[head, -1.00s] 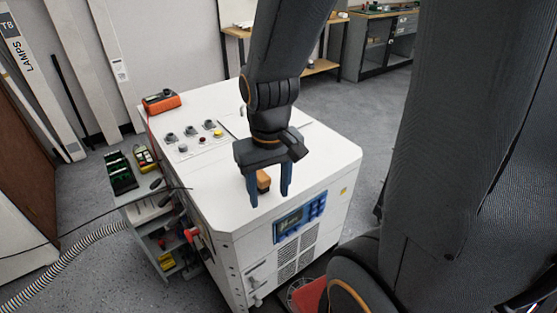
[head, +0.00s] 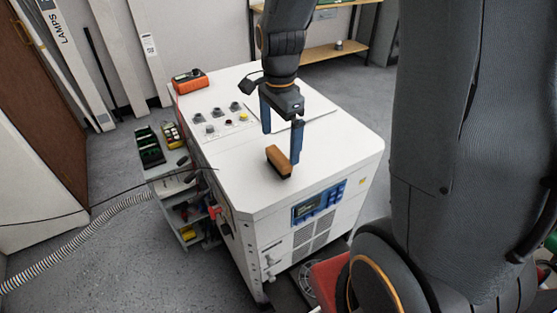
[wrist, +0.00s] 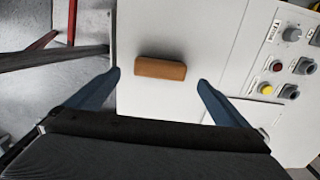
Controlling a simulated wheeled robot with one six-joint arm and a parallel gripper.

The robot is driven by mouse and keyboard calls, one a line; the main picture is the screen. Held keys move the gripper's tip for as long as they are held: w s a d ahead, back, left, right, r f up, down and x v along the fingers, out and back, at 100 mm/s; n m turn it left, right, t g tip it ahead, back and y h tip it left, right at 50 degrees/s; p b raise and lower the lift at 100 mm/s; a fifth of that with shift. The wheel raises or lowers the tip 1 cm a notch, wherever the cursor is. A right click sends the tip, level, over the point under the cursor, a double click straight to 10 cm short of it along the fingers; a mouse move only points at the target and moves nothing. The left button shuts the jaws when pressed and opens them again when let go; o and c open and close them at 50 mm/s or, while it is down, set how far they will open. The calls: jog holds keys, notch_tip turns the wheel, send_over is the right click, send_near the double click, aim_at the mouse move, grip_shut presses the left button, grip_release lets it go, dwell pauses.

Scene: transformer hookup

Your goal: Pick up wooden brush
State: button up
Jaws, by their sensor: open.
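The wooden brush (head: 279,161) is a small brown block with a dark underside. It lies on the white top of the cabinet (head: 240,187), near the front edge. My gripper (head: 281,143) is open, its two blue fingers pointing down above the cabinet top, close to the brush. In the wrist view the brush (wrist: 160,68) lies crosswise ahead of my gripper (wrist: 160,77), roughly centred between the fingertips and apart from both. Nothing is held.
Knobs and buttons (head: 222,122) sit on the cabinet top at the back left. An orange device (head: 189,81) rests at its far left corner. A side shelf (head: 180,190) with small items stands to the left. The top around the brush is clear.

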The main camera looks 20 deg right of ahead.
aim_at(279, 155)
jog(key=shift+a+f+p, duration=0.15)
jog(key=shift+f+p, duration=0.7)
jog(key=shift+f, duration=2.5)
jog(key=c, duration=1.3)
jog(key=shift+o, duration=0.2)
jog(key=shift+r, duration=0.1)
notch_tip(279, 155, up, 10)
jog(key=shift+f+b, duration=0.1)
jog(key=shift+b, duration=0.75)
